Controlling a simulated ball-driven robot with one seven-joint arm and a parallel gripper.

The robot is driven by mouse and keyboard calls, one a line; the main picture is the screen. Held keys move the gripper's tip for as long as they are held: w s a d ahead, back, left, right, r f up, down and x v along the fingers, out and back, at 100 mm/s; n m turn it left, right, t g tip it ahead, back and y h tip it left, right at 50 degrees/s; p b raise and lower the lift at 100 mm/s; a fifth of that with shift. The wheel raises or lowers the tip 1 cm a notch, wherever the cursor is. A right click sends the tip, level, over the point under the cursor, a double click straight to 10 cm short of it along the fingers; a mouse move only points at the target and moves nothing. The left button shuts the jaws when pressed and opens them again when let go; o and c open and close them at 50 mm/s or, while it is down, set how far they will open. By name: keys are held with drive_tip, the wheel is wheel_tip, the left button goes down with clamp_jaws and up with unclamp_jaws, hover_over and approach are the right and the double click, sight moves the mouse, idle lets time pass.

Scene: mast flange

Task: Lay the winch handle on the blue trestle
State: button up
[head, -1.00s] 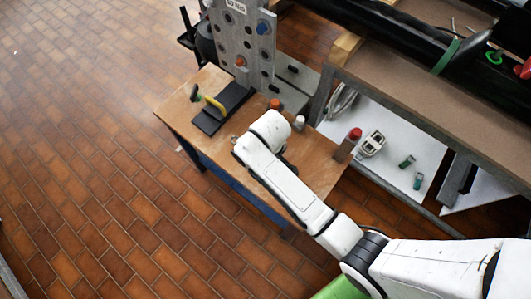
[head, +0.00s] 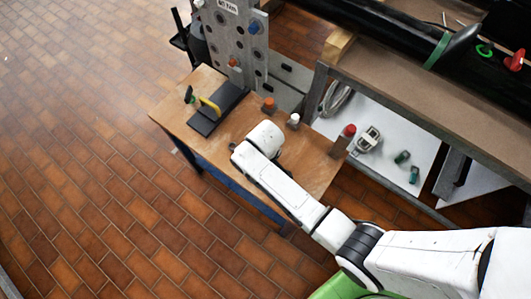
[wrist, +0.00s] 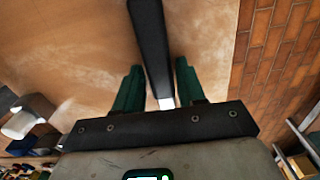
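The blue trestle is the wood-topped table with a blue frame (head: 240,190) in the head view. My gripper is hidden under my white arm there, which reaches over the near right part of the top. In the wrist view my gripper (wrist: 158,75) has its two green fingers on either side of a black bar with a pale metal end, which looks like the winch handle (wrist: 150,45). The bar runs out past the top of the picture, over the wood top. Narrow gaps seem to show beside it; I cannot tell whether the fingers touch it.
On the table stand a black block with a yellow handle (head: 209,107), an orange-capped piece (head: 268,104), a white-topped piece (head: 293,120) and a red-topped cylinder (head: 347,135). A grey perforated plate (head: 232,45) rises behind. A rack (head: 430,100) stands at right; tiled floor is free at left.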

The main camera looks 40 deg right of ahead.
drive_tip(key=shift+o, duration=1.3)
drive_tip(key=shift+f+b, duration=0.15)
drive_tip(key=shift+b, duration=0.2)
wheel_tip(320, 180, up, 11)
drive_tip(key=shift+s, duration=0.15)
drive_tip(key=s+d+r+m, duration=0.2)
drive_tip(key=s+d, duration=0.2)
drive_tip(key=s, duration=0.4)
drive_tip(key=s+d+r+m+t, duration=0.1)
drive_tip(key=s+d, duration=0.3)
drive_tip(key=s, duration=0.5)
drive_tip(key=shift+s+r+m, duration=0.2)
drive_tip(key=shift+r+m, duration=0.3)
drive_tip(key=shift+r, duration=0.15)
